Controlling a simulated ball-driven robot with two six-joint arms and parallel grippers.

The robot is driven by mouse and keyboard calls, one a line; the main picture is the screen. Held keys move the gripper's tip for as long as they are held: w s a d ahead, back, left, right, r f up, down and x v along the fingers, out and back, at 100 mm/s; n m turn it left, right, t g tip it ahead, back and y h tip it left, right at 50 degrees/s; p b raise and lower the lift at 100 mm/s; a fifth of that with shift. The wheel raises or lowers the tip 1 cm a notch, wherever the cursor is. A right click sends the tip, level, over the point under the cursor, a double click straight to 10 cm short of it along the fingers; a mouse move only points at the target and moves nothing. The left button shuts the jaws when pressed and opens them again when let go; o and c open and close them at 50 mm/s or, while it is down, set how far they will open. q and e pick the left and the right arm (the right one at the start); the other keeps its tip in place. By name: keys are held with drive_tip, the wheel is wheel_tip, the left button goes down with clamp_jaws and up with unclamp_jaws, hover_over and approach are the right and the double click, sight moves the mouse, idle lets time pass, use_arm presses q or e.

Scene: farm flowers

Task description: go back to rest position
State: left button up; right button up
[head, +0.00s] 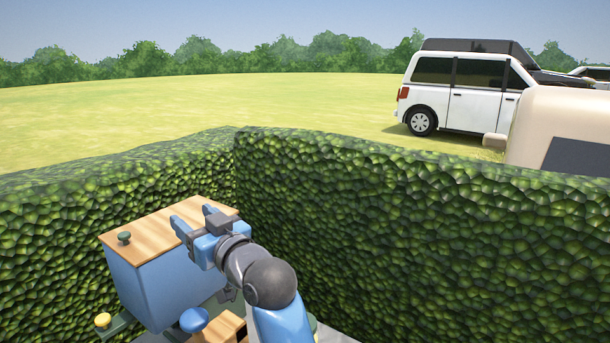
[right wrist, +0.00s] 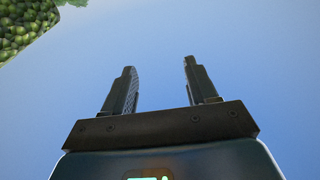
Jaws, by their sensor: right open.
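My right gripper (head: 190,222) is raised over the blue box with a wooden top in the head view; its arm comes up from the bottom. In the right wrist view its two fingers (right wrist: 160,88) stand apart with nothing between them, against a plain blue background. The gripper is open and empty. My left gripper does not show in either view.
A blue box with a wooden lid (head: 135,240) and green knob stands in the hedge corner. The tall green hedge (head: 420,235) closes off the right and back. Blue and yellow knobs and a wooden piece (head: 218,330) lie low in front. A white van (head: 460,90) is beyond.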

drive_tip(key=s+d+f+m+t+h, duration=0.3)
drive_tip(key=d+f+t, duration=0.1)
drive_tip(key=d+f, duration=0.6)
drive_tip(key=s+d+f+m+t+h, duration=0.2)
drive_tip(key=d+f+t, duration=0.2)
drive_tip(key=d+f, duration=0.65)
drive_tip(key=s+d+f+m+g+h, duration=0.1)
drive_tip(key=s+d+f+h, duration=0.2)
drive_tip(key=s+d+f, duration=0.2)
drive_tip(key=s+d+f+m+g+h, duration=0.1)
drive_tip(key=s+d+f+h, duration=0.2)
drive_tip(key=s, duration=0.9)
drive_tip(key=s+d+f+m+g+h, duration=0.1)
drive_tip(key=s+d+f+m+h, duration=0.1)
drive_tip(key=s+d+f, duration=0.7)
drive_tip(key=d+h, duration=0.1)
drive_tip(key=d, duration=0.2)
drive_tip(key=shift+d, duration=0.35)
